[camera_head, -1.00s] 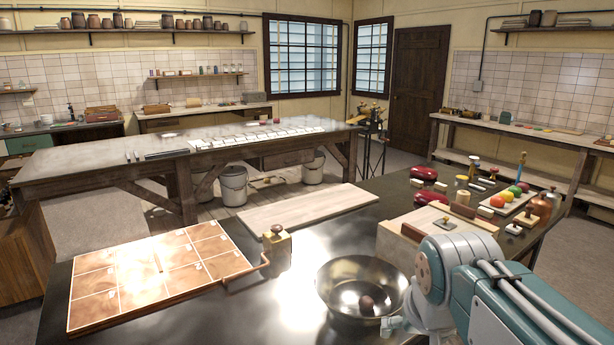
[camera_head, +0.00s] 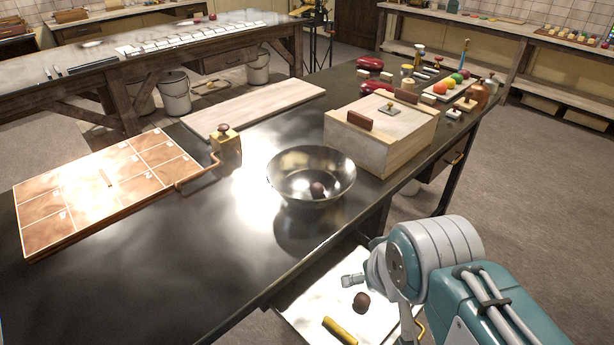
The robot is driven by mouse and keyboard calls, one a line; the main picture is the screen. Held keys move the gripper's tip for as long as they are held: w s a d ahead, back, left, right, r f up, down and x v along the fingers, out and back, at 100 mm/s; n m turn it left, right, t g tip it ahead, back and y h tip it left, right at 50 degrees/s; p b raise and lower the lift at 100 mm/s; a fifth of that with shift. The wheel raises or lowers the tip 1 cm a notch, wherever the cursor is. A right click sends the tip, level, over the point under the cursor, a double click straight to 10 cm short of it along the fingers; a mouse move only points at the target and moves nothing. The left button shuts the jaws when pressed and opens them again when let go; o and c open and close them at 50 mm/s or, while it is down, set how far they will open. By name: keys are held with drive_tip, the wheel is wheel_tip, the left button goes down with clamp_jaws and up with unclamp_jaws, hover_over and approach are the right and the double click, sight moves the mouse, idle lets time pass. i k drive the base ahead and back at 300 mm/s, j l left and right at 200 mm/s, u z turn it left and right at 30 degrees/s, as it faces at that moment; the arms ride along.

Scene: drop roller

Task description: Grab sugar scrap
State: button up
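Nothing in view is plainly marked as the sugar scrap. A dark brown round lump (camera_head: 361,301) lies in a pale open drawer or tray (camera_head: 305,305) below the counter's front edge, with a yellow cylinder (camera_head: 340,331) near it. Another dark brown ball (camera_head: 317,189) sits inside a metal bowl (camera_head: 290,182) on the counter. My gripper (camera_head: 378,300) hangs at the lower right, just beyond the counter edge, above or beside the brown lump. My wrist hides part of it, so its opening is unclear. Nothing shows held in it.
On the dark counter (camera_head: 130,285) are a gridded copper-toned slab (camera_head: 60,200), a small brass block with a knob (camera_head: 226,150), a pale board (camera_head: 255,108) and a wooden box (camera_head: 365,150). Colored balls and bottles stand behind the box. Open floor lies right.

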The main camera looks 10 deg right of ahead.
sight(362, 301)
drive_tip(key=l+u, duration=0.3)
drive_tip(key=l, duration=0.35)
drive_tip(key=k+l+u, duration=0.1)
drive_tip(key=l+u, duration=0.2)
drive_tip(key=l, duration=0.4)
